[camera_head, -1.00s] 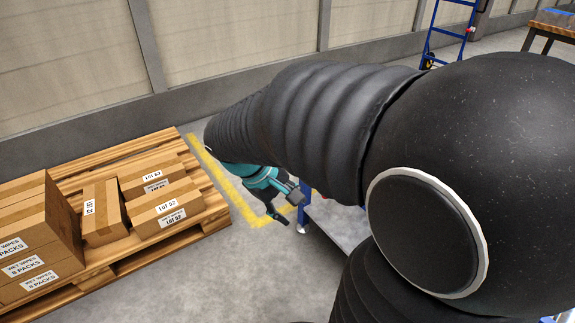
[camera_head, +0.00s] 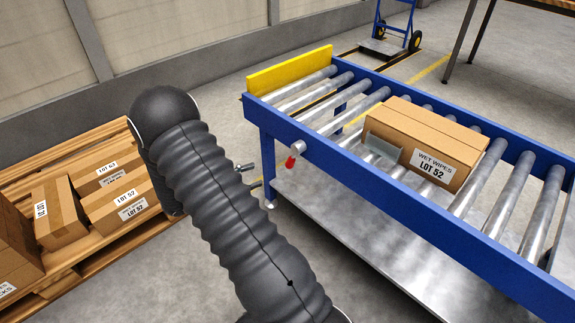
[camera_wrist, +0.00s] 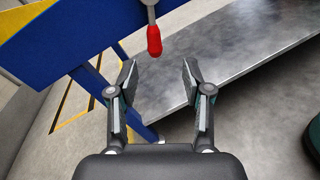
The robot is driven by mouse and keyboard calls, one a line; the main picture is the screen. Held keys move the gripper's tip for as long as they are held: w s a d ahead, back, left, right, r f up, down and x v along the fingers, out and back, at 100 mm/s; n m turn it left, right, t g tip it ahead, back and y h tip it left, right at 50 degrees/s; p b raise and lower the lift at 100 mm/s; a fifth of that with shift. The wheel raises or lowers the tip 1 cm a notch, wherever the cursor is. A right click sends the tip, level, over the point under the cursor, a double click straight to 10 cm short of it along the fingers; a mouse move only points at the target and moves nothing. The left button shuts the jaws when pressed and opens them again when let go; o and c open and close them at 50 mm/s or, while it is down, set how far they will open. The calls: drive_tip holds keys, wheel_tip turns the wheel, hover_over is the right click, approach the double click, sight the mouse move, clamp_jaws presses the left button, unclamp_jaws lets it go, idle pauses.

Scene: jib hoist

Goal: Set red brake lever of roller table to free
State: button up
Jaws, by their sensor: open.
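The roller table (camera_head: 400,207) has a blue frame and metal rollers. Its brake lever (camera_head: 290,162), a grey arm with a red grip, sticks out from the near blue side rail and points down. In the wrist view the red grip (camera_wrist: 154,40) lies just beyond my fingertips and roughly centred between them, not between the fingers. My gripper (camera_wrist: 160,68) is open and empty. In the head view my gripper (camera_head: 249,176) is left of the lever, with a gap; my arm hides most of it. I see no lever position markings.
A carton (camera_head: 405,125) labelled LOT 52 lies on the rollers, a grey plate (camera_head: 382,147) at its near side. A yellow end stop (camera_head: 290,72) closes the table's far end. A metal lower shelf (camera_head: 345,250) juts out below. A pallet of cartons (camera_head: 60,265) stands left.

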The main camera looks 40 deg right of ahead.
sight(288, 163)
drive_tip(key=shift+n+t+h, duration=0.3)
drive_tip(key=shift+n+t, duration=0.1)
drive_tip(key=shift+n, duration=0.1)
drive_tip(key=d, duration=0.4)
drive_tip(key=d+f, duration=0.1)
drive_tip(key=d, duration=0.4)
drive_tip(key=d+f, duration=0.1)
drive_tip(key=d, duration=0.3)
drive_tip(key=shift+s+d, duration=0.35)
drive_tip(key=shift+d, duration=0.05)
clamp_jaws()
